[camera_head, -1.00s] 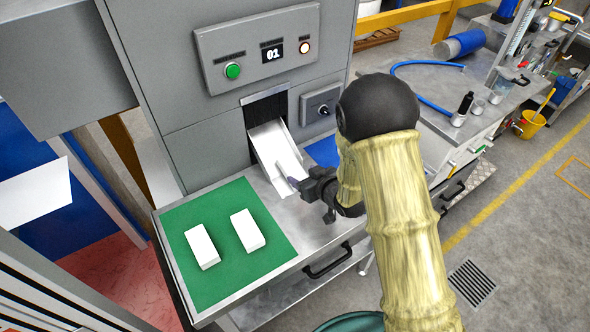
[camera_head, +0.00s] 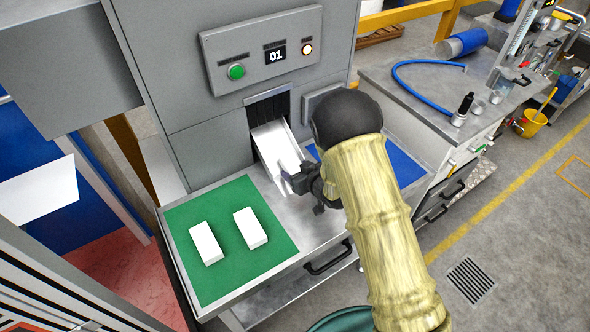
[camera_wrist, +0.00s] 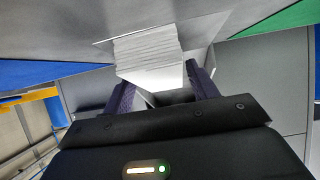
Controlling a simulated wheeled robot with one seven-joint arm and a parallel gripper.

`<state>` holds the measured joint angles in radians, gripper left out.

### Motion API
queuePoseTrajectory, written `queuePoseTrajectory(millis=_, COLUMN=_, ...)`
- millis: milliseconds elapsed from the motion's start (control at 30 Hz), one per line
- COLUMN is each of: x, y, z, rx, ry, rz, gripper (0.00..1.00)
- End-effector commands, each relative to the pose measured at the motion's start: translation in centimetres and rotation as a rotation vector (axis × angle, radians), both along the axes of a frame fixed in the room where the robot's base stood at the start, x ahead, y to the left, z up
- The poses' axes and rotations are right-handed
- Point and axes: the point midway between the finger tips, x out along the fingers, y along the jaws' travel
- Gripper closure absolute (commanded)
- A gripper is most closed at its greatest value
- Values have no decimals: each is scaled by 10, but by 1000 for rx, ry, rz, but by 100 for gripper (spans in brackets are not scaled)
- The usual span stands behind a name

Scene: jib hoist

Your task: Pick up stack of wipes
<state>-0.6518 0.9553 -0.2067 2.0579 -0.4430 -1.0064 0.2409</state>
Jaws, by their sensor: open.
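A white layered stack of wipes (camera_wrist: 148,46) shows in the wrist view, its sheet edges facing the camera. In the head view the pale sloping chute (camera_head: 272,143) comes out of the machine's dark slot; where the stack ends and the chute begins is hard to tell there. My gripper (camera_head: 289,180) is at the chute's lower end. In the wrist view my gripper (camera_wrist: 160,80) is open, with one dark finger on each side of the stack's near end. I cannot tell whether the fingers touch it.
Two white blocks (camera_head: 206,243) (camera_head: 250,228) lie apart on a green mat (camera_head: 228,265) at the left of the steel table. A blue mat (camera_head: 402,167) is on the right, partly behind my arm. The grey machine (camera_head: 210,130) stands behind, with a green button (camera_head: 236,72) and a display reading 01.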

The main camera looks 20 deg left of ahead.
Motion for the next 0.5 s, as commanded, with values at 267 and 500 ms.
queuePoseTrajectory(millis=267, x=-1, y=0, z=0, rx=0, ry=0, rz=1, gripper=42)
queuePoseTrajectory(millis=500, x=-1, y=0, z=0, rx=0, ry=0, rz=1, gripper=75)
